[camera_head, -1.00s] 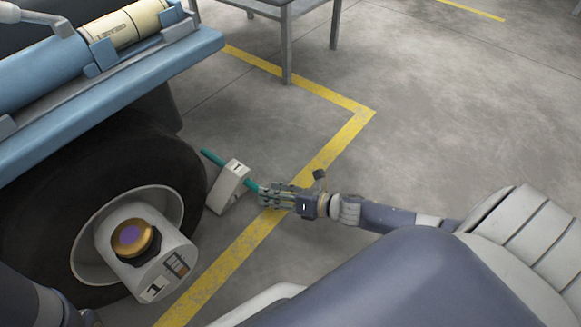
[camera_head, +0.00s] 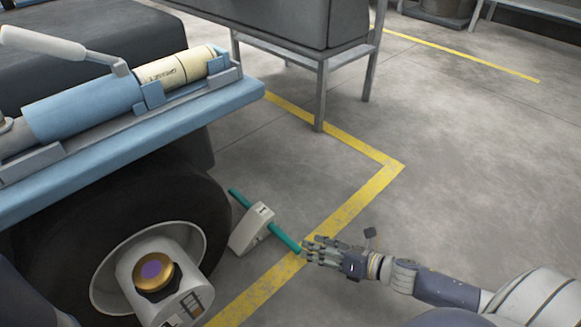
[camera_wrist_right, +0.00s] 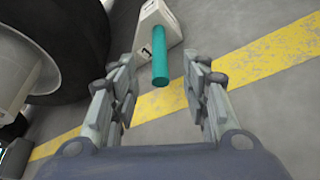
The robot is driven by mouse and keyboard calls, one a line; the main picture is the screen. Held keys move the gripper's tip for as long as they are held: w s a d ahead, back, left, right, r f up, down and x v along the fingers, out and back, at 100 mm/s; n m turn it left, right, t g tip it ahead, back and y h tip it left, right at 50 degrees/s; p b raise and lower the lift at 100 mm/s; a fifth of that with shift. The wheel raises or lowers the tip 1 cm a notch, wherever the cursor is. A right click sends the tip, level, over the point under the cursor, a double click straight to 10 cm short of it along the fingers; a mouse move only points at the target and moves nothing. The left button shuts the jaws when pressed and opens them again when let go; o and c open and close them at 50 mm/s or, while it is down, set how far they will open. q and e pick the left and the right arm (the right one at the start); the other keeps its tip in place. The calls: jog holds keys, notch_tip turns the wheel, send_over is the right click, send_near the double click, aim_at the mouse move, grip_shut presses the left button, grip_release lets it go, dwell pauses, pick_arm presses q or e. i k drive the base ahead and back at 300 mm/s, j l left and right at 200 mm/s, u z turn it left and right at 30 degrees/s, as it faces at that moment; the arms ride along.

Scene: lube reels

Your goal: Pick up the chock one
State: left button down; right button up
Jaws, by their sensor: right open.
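The chock (camera_head: 251,228) is a whitish wedge marked "1" with a teal rod (camera_head: 284,237) through it. It sits on the floor against the front of the black tire. In the right wrist view the chock (camera_wrist_right: 158,28) is at the top, and its teal rod (camera_wrist_right: 160,62) points down toward the space between my fingers. My right gripper (camera_head: 308,250) is open and empty, just beyond the rod's near end. The same gripper in the wrist view (camera_wrist_right: 162,100) shows its fingers spread on both sides, apart from the rod. My left gripper is not seen.
The wheel (camera_head: 130,215) with a gold-and-purple hub and the blue vehicle frame (camera_head: 130,140) stand at the left. A grey metal table (camera_head: 320,85) is behind. A yellow floor line (camera_head: 345,208) runs past the chock. The floor at the right is clear.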

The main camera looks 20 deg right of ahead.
aim_at(259, 223)
jog(key=k+l, duration=0.8)
